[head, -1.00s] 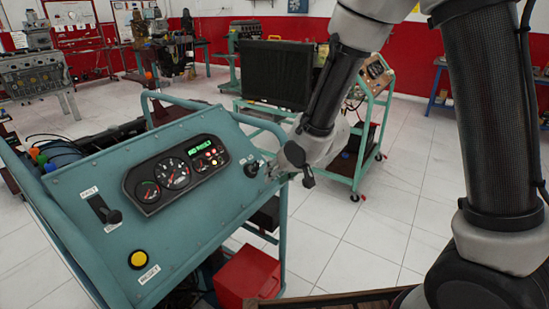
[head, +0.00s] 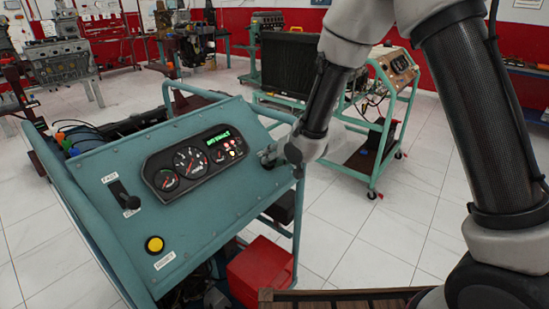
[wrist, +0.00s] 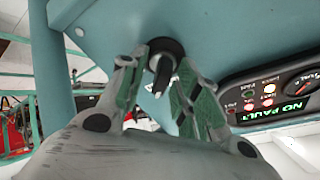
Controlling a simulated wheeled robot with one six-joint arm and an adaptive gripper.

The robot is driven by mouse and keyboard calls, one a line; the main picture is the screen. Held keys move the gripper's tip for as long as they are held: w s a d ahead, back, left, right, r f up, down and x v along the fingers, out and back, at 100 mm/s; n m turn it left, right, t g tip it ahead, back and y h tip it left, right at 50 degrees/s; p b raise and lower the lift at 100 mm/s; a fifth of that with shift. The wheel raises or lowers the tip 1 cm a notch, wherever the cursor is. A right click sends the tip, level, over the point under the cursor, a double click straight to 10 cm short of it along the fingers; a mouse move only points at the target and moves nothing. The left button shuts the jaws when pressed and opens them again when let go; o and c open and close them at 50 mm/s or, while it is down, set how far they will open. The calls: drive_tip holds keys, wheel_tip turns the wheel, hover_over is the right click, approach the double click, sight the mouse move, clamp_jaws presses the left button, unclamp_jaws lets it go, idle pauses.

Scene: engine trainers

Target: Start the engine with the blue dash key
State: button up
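The blue-green dash panel (head: 95,185) carries a gauge cluster (head: 193,162) with a green "NO FAULT" readout, and the readout also shows in the wrist view (wrist: 296,112). The dash key (wrist: 161,72) sits in a round black switch on the panel face; it looks dark, with a pale tip hanging below. My gripper (wrist: 163,62) is open, with its green-padded fingers on either side of the key. Small gaps seem to show between pads and key. In the head view my gripper (head: 270,157) is at the panel's right end and mostly hides the switch.
A throttle lever (head: 124,196) and a yellow button (head: 154,244) are on the panel's left. A tubular rail (head: 205,90) runs behind it. A red box (head: 262,270) stands below right. A green trolley (head: 375,165) is behind; the floor between is clear.

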clamp_jaws()
drive_tip(key=shift+n, duration=0.3)
drive_tip(key=n+y, duration=0.1)
drive_tip(key=n, duration=0.3)
drive_tip(key=shift+s+a+n+g+y, duration=0.1)
drive_tip(key=shift+n+g+y, duration=0.2)
drive_tip(key=shift+n, duration=1)
drive_tip(key=shift+s+n+g+y, duration=0.1)
drive_tip(key=shift+n+g+y, duration=0.15)
drive_tip(key=shift+n, duration=1.05)
unclamp_jaws()
drive_tip(key=shift+w+a, duration=0.1)
drive_tip(key=shift+w, duration=0.05)
